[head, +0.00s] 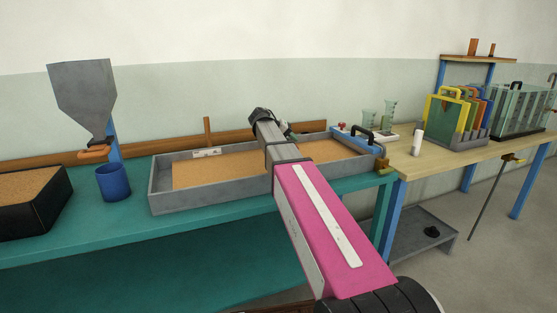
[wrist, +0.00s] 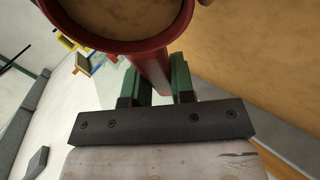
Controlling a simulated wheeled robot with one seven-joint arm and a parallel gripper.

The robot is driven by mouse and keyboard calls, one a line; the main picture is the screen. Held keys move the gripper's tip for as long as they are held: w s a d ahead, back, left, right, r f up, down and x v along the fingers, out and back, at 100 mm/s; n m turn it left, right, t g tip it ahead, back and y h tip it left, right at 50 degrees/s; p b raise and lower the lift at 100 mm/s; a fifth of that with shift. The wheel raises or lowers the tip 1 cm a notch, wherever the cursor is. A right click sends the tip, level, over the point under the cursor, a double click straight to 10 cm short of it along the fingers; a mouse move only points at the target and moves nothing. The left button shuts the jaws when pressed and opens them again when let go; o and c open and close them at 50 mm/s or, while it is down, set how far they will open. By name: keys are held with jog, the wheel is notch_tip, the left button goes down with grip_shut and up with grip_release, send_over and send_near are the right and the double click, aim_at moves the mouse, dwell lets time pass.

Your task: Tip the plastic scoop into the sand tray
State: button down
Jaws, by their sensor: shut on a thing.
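The red plastic scoop (wrist: 152,68) shows in the wrist view, its round bowl at the top with tan sand inside. My gripper (wrist: 158,84) is shut on the scoop's handle, with a green finger on each side of it. In the head view the sand tray (head: 215,201) is a long grey tray on the teal bench, with tan sand in it. My arm reaches across the tray's middle, and the gripper end is above its back part. The scoop is hidden behind my arm in the head view. A tan surface, probably the tray's sand, fills the wrist view's right side.
A blue cup (head: 113,182), a grey hopper (head: 86,97) and a black sand-topped box (head: 38,203) stand left of the tray. A wooden table (head: 428,165) at right bears beakers, a coloured rack (head: 460,116) and a glass tank (head: 520,110). A wooden peg (head: 207,132) rises behind the tray.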

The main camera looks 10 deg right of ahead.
jog(key=shift+w+a+r+n+g+h+p, duration=0.1)
jog(key=shift+a+n+g+h+p, duration=0.1)
jog(key=shift+h, duration=0.55)
jog(key=shift+a+r+n+g+h+p, duration=0.1)
jog(key=shift+n+h+p, duration=0.1)
jog(key=shift+h, duration=0.5)
jog(key=shift+w+a+r+n+g+h+p, duration=0.1)
jog(key=shift+n+h, duration=0.1)
jog(key=shift+h, duration=0.55)
dwell(1.5)
jog(key=shift+w+a+n+h, duration=0.2)
jog(key=shift+a+n+h, duration=0.1)
jog(key=shift+a+h, duration=0.45)
dwell(0.7)
jog(key=shift+a+r+n+h, duration=0.1)
jog(key=shift+n+h, duration=0.2)
jog(key=shift+h, duration=0.55)
dwell(0.5)
dwell(0.9)
jog(key=shift+s+d+m+y, duration=0.25)
jog(key=shift+d+m+y, duration=0.45)
jog(key=shift+y, duration=0.8)
